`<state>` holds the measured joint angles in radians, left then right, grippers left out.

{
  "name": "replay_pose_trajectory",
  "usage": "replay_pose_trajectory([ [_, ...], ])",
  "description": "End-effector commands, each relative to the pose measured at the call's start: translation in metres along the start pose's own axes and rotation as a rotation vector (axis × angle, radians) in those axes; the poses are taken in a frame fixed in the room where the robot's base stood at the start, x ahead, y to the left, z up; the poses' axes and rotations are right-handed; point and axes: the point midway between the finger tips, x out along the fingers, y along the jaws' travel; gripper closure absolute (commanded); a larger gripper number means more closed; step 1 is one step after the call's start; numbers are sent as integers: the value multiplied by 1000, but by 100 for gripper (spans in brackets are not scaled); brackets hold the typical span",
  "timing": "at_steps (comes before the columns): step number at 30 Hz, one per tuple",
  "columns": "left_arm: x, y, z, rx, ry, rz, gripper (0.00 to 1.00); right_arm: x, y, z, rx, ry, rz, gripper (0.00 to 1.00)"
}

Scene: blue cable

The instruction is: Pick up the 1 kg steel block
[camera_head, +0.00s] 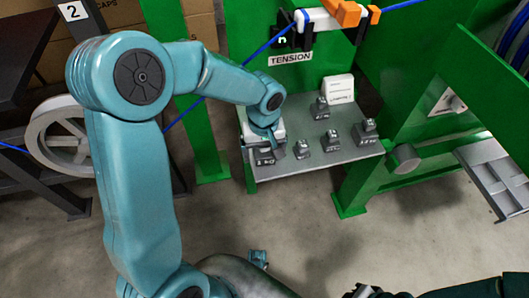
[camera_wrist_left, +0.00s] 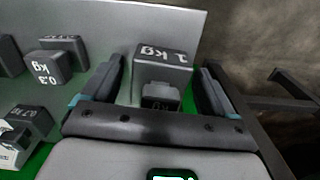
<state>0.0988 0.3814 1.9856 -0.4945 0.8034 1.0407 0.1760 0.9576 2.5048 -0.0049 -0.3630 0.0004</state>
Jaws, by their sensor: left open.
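The 1 kg steel block (camera_wrist_left: 165,58) is a grey weight with a white "1 kg" marking and a smaller raised knob. In the left wrist view it sits between the two fingers of my left gripper (camera_wrist_left: 161,70), which are spread apart, with a gap visible on each side. In the head view the block (camera_head: 264,158) is at the front left corner of the grey shelf (camera_head: 300,168), partly hidden by my left gripper (camera_head: 274,146).
Several other weights stand on the shelf, including a nearby one (camera_head: 302,149) to the right and one marked 0.3 kg (camera_wrist_left: 48,68) in the wrist view. A white box (camera_head: 339,89) is at the back. Green posts (camera_head: 205,120) and a blue cable (camera_head: 268,43) are close by.

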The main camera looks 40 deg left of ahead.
Motion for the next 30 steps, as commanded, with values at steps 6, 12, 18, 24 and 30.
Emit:
replay_pose_trajectory([
  [6, -1, 1, -2, 0, 0, 1, 42, -1, 0, 0, 0, 0, 0, 100],
  [12, -1, 2, -3, 0, 0, 1, 100, -1, 0, 0, 0, 0, 0, 100],
  [18, -3, 3, -4, -1, 3, 3, 100, -1, 0, 0, 0, 0, 0, 100],
  [24, -8, 3, -4, -1, 4, 4, 100, -3, -1, 0, 0, 0, 0, 100],
  [30, -25, 3, -4, -1, 5, 5, 100, -10, -4, 0, 0, 0, 0, 100],
])
